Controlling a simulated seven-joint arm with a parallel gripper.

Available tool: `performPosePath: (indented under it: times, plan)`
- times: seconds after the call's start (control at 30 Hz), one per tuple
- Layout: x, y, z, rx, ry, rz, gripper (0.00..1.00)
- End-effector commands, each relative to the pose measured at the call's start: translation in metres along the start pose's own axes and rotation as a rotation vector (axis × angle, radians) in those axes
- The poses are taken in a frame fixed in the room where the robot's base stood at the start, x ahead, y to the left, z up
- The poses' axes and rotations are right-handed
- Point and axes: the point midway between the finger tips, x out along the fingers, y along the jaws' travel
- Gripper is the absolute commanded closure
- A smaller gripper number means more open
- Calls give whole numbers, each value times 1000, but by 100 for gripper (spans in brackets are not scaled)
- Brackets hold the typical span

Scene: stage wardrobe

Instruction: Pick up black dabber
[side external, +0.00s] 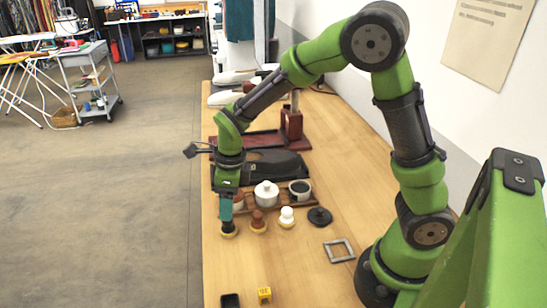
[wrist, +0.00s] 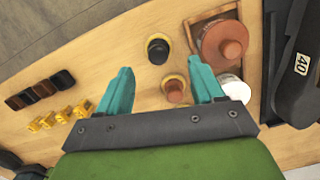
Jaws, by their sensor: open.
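The black dabber (wrist: 158,48) stands upright on the table, with a dark round top and a yellowish pad at its base. In the side view the black dabber (side external: 228,230) is right under the fingers. My gripper (side external: 226,214) points down over it, partly hiding it. In the wrist view my gripper's (wrist: 160,65) teal fingers are apart, with the dabber a little beyond the tips and nothing held. A brown dabber (wrist: 174,89) stands close beside it, also between the fingers in that view. A white dabber (side external: 287,216) stands further right in the side view.
A wooden tray (side external: 247,209) with several jars stands behind the dabbers, and a large black object (wrist: 301,75) lies behind it. A black disc (side external: 320,217) and a grey square frame (side external: 339,250) lie right. Several yellow blocks (wrist: 63,114) and dark blocks (wrist: 40,91) sit apart.

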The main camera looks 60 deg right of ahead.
Motion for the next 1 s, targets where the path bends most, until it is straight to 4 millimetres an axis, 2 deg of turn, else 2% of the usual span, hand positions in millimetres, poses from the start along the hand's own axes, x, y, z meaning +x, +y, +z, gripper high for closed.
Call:
performPosePath:
  times: [0.03,0.27,0.53,0.83,1.0]
  plan:
    - [7,0,-1,1,2,1,33]
    - [23,1,-1,0,2,1,33]
    - [61,3,-1,2,2,1,33]
    - [67,3,0,0,-1,0,33]
    - [66,3,0,0,-1,0,57]
